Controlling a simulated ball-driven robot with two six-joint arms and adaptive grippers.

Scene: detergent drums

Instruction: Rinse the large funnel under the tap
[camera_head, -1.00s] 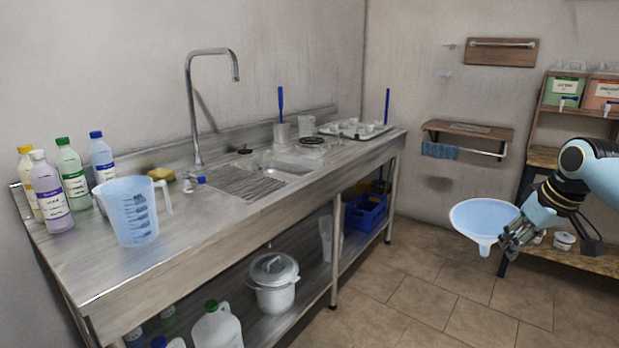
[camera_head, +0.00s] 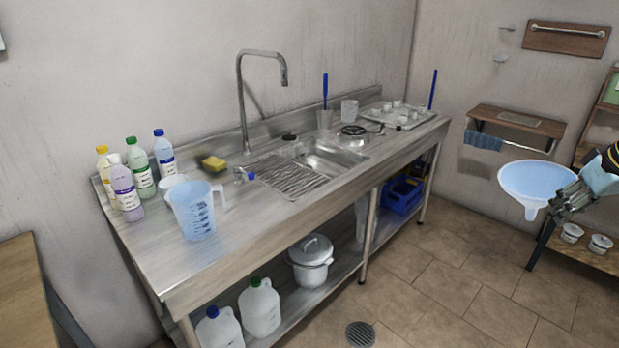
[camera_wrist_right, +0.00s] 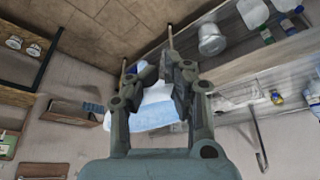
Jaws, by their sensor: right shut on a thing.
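The large funnel (camera_head: 540,180) is pale blue, with its wide mouth up and its spout down. My right gripper (camera_head: 567,201) is shut on its near right side and holds it in the air over the floor, right of the counter. In the right wrist view the funnel (camera_wrist_right: 155,112) shows behind the fingers of my right gripper (camera_wrist_right: 157,78), partly hidden by them. The tap (camera_head: 262,85) is a tall bent metal spout at the back of the steel counter, left of the sink basin (camera_head: 325,160). The funnel is well apart from both. My left gripper is not in view.
A measuring jug (camera_head: 195,212) and several bottles (camera_head: 140,168) stand on the counter's left end. A yellow sponge (camera_head: 213,163) lies near the tap. A tray of small cups (camera_head: 400,116) is at the far end. Floor (camera_head: 450,265) in front is clear. A wooden table (camera_head: 22,300) edges in left.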

